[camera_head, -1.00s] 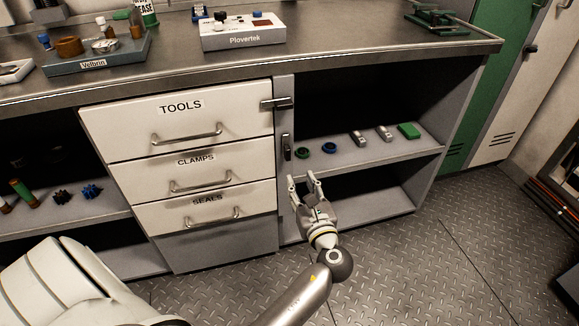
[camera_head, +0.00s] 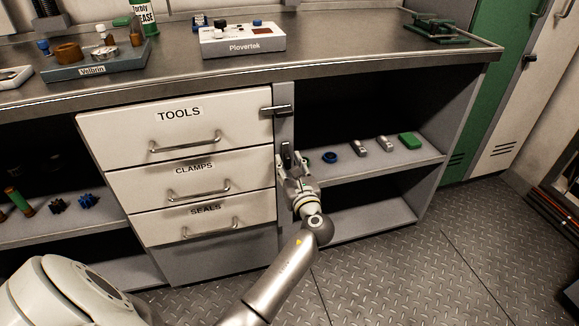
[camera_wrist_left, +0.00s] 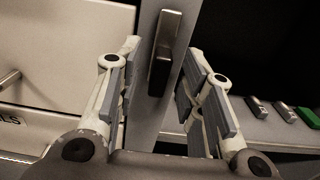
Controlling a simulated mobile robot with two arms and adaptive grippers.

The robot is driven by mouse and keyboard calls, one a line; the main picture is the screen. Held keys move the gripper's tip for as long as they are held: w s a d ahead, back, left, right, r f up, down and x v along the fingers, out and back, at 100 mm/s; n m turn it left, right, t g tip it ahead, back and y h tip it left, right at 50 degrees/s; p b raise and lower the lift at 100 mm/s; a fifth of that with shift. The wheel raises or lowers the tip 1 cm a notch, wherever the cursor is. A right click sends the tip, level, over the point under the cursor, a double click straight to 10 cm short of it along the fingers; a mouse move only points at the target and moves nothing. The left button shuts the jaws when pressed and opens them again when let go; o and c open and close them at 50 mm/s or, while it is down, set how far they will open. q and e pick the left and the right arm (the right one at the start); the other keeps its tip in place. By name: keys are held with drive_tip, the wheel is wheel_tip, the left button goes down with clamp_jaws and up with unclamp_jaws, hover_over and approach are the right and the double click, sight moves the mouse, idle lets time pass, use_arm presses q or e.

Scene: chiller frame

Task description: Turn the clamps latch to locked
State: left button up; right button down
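The clamps latch (camera_head: 286,151) is a dark handle on the grey post to the right of the drawers, standing upright along the post. In the left wrist view the latch (camera_wrist_left: 164,52) shows between and beyond my open fingers. My left gripper (camera_head: 292,160) is open in front of the post, just at the latch's lower part, with a finger on each side; I see no clear contact. The white CLAMPS drawer (camera_head: 150,185) is closed, left of the post. My right gripper is not in view.
The tools latch (camera_head: 278,109) above lies sideways, reaching over the closed TOOLS drawer (camera_head: 110,135). The SEALS drawer (camera_head: 160,230) is closed below. An open shelf (camera_head: 350,168) to the right holds a blue ring, grey parts and a green block. The worktop (camera_head: 350,60) overhangs above.

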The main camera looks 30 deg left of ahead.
use_arm(q)
drive_tip(key=shift+c, duration=0.3)
clamp_jaws()
